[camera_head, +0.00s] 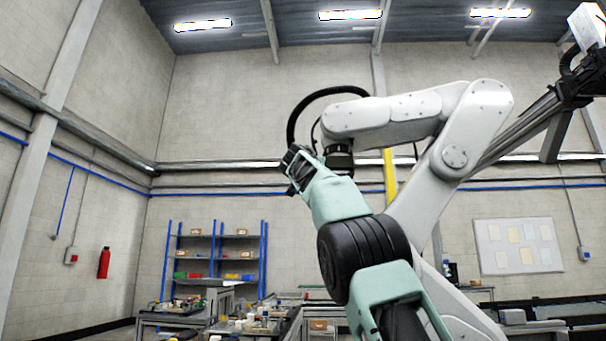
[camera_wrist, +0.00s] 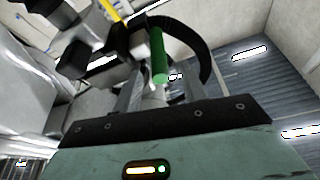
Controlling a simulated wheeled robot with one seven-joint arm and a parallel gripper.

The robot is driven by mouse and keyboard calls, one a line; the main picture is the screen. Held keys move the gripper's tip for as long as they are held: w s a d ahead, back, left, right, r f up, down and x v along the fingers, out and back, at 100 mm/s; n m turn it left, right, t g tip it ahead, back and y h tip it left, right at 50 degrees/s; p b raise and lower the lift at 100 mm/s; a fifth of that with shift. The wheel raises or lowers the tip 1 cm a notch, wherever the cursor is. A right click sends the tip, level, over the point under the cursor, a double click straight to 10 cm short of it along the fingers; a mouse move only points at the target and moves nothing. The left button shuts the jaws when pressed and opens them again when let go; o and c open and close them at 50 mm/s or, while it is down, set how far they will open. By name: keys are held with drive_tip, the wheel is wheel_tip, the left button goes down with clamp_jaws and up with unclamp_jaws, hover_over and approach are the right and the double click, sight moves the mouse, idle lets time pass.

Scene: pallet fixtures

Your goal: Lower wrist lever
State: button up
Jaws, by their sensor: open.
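A green lever (camera_wrist: 158,55) shows in the wrist view as a short bar hanging from the dark wrist parts of a white robot arm. My gripper (camera_wrist: 153,92) is open, and the lever's rounded end appears in line with the gap between the fingers. I cannot tell whether they touch. In the head view my gripper (camera_head: 299,168) is raised at the end of my teal and black arm, beside the wrist (camera_head: 339,154) of the white robot arm (camera_head: 405,114). The lever is hidden or too small to make out there.
A black hose (camera_head: 318,93) loops above the white arm's wrist, close to my gripper. A yellow post (camera_head: 389,175) stands behind. A blue shelf rack (camera_head: 215,256) and cluttered workbenches (camera_head: 250,325) are farther back. The air left of my gripper is clear.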

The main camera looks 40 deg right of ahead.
drive_tip(key=b+v, duration=0.9)
drive_tip(key=v, duration=0.4)
